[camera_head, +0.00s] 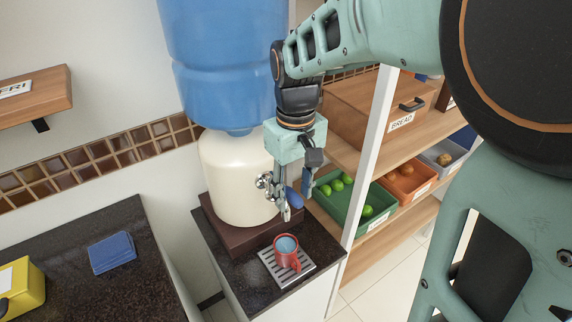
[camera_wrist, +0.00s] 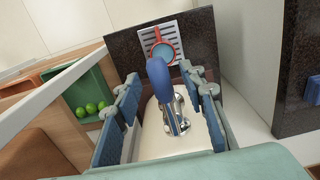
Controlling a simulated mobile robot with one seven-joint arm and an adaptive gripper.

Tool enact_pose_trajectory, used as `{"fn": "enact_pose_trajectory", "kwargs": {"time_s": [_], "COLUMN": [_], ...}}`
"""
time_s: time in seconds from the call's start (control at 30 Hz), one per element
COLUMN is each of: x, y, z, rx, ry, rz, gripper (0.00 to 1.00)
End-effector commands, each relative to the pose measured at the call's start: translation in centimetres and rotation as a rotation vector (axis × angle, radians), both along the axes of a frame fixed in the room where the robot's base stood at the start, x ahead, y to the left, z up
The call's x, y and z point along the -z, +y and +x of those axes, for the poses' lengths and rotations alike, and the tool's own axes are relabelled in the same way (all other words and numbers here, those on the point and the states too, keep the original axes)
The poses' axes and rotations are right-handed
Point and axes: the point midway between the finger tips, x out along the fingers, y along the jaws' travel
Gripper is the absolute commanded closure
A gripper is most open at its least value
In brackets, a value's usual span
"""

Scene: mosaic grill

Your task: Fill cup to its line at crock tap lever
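The red cup (camera_head: 283,262) stands upright on the grey slatted drip tray (camera_head: 304,270), below the tap. Its inside shows blue, which looks like water; I cannot make out a line. The cup also shows in the wrist view (camera_wrist: 176,62), partly behind the lever. The cream crock (camera_head: 232,180) carries a chrome tap with a blue lever (camera_wrist: 158,73). My gripper (camera_wrist: 163,88) is open, with one finger on each side of the lever and gaps visible. In the head view my gripper (camera_head: 290,203) points down at the tap and partly hides it.
A large blue water bottle (camera_head: 215,60) sits on the crock. Close on the right is a shelf with a green bin (camera_head: 340,208) of limes, an orange bin (camera_head: 408,185) and a bread box (camera_head: 365,108). A dark counter (camera_head: 70,260) at left holds blue cloths (camera_head: 111,252).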

Motion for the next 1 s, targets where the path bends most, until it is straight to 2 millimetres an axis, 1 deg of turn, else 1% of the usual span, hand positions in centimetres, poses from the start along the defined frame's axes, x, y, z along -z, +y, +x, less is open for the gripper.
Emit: {"fn": "enact_pose_trajectory", "kwargs": {"time_s": [0.27, 0.37, 0.9, 1.0], "x": [-0.3, -1.1, -6.6, -7.1], "y": [0.0, 0.0, 0.0, 0.0], "z": [0.0, 0.0, 0.1, 0.0], "rx": [0.000, 0.000, 0.001, 0.000], "ry": [-0.001, -0.002, -0.002, -0.001], "rz": [0.001, 0.001, 0.000, 0.000], "gripper": [0.62, 0.62, 0.62, 0.62]}}
